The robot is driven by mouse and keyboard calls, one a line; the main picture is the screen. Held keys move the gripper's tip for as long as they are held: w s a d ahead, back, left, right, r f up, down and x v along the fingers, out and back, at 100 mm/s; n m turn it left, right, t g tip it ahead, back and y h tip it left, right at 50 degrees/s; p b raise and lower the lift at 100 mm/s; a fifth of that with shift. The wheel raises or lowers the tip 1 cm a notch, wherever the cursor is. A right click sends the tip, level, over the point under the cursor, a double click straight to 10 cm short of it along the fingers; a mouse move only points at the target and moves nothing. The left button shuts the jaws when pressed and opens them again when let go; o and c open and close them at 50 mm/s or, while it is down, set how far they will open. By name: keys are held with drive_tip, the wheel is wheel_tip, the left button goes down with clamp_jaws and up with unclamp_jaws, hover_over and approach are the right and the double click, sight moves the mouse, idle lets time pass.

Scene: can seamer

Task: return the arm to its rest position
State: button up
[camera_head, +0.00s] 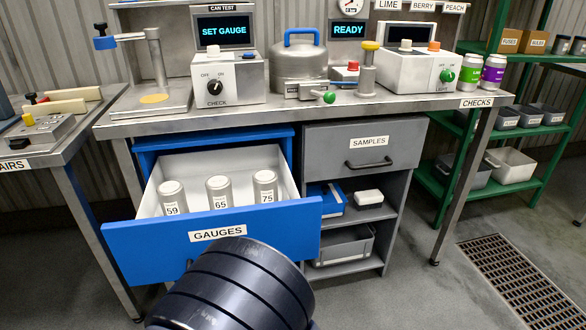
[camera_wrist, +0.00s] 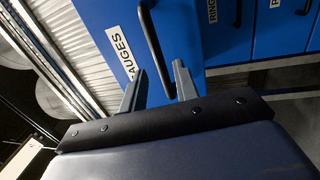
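My gripper (camera_wrist: 160,68) shows in the wrist view with its two grey fingers apart. The black handle (camera_wrist: 152,38) of the blue GAUGES drawer (camera_head: 265,236) runs down between the fingers or just beyond them; I cannot tell whether they touch it. In the head view my dark arm link covers the lower middle, in front of the drawer, and hides the gripper and most of the handle. The drawer is pulled out and holds gauges marked 59 (camera_head: 172,196), 65 (camera_head: 219,191) and 75 (camera_head: 265,187).
The workbench (camera_head: 410,101) stands above the drawer, with a check box (camera_head: 228,78) and a lidded pot (camera_head: 299,62). The SAMPLES drawer (camera_head: 364,146) at the right is shut. A green shelf (camera_head: 435,180) stands further right. The floor before the bench's right side is clear.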

drive_tip(key=shift+b+x, duration=0.3)
drive_tip(key=shift+x, duration=2.65)
